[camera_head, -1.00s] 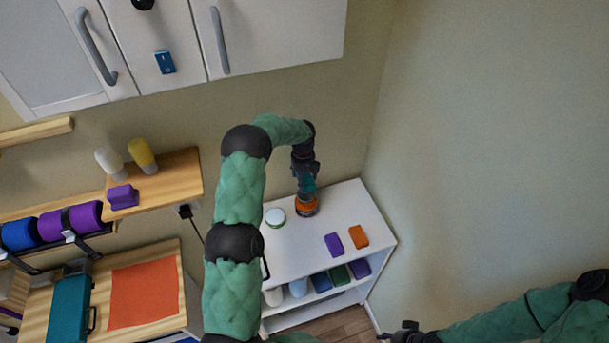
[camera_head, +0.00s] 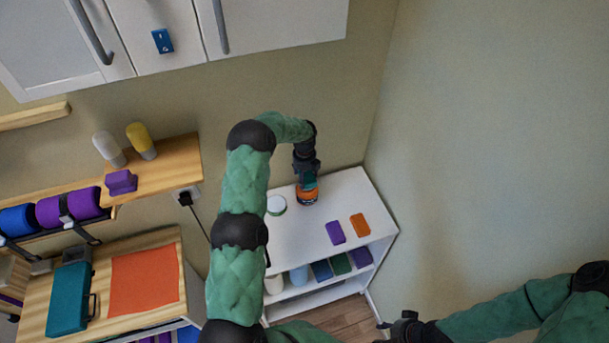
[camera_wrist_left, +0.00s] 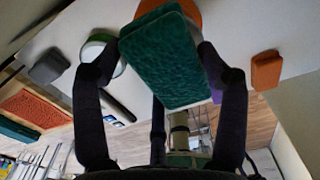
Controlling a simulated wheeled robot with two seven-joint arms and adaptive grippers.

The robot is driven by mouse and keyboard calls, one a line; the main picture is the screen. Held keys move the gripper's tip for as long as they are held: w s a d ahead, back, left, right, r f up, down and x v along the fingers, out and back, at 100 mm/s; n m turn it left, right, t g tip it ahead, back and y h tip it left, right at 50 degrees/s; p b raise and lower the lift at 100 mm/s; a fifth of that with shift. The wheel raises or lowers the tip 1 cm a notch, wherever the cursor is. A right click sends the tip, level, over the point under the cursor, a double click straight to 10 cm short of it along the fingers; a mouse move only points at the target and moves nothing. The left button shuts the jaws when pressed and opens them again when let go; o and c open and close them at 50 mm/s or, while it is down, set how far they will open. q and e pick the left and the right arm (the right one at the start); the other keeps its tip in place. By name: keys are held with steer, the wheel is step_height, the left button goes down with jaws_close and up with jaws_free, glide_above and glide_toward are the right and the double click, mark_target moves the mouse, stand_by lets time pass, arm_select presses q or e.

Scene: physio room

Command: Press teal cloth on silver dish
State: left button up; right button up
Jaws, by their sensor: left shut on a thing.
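My left gripper (camera_head: 308,178) is shut on the teal cloth (camera_head: 309,183), a thick pad-like block. In the left wrist view the cloth (camera_wrist_left: 160,60) sits between the two fingers. Directly below it on the white shelf top is a round orange-topped dish (camera_head: 307,198), mostly hidden by the cloth; its orange edge shows behind the cloth in the wrist view (camera_wrist_left: 185,9). I cannot tell whether cloth and dish touch. A pale round dish with a green rim (camera_head: 276,206) stands just left. No plainly silver surface shows. My right gripper (camera_head: 404,329) is low at the right, its jaws unclear.
A purple block (camera_head: 335,232) and an orange block (camera_head: 360,225) lie on the white shelf unit (camera_head: 300,241), right of the dishes. Several items fill its lower shelf. Walls stand behind and to the right. A wooden ledge (camera_head: 180,170) is at the left, cabinets above.

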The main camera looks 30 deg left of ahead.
arm_select(q)
steer(key=shift+f+b, duration=0.85)
steer(key=shift+f, duration=0.2)
stand_by(1.4)
steer(key=shift+s+f+b, duration=0.1)
steer(key=shift+b, duration=0.2)
stand_by(1.7)
steer(key=shift+r+p, duration=1.35)
steer(key=shift+r, duration=2.25)
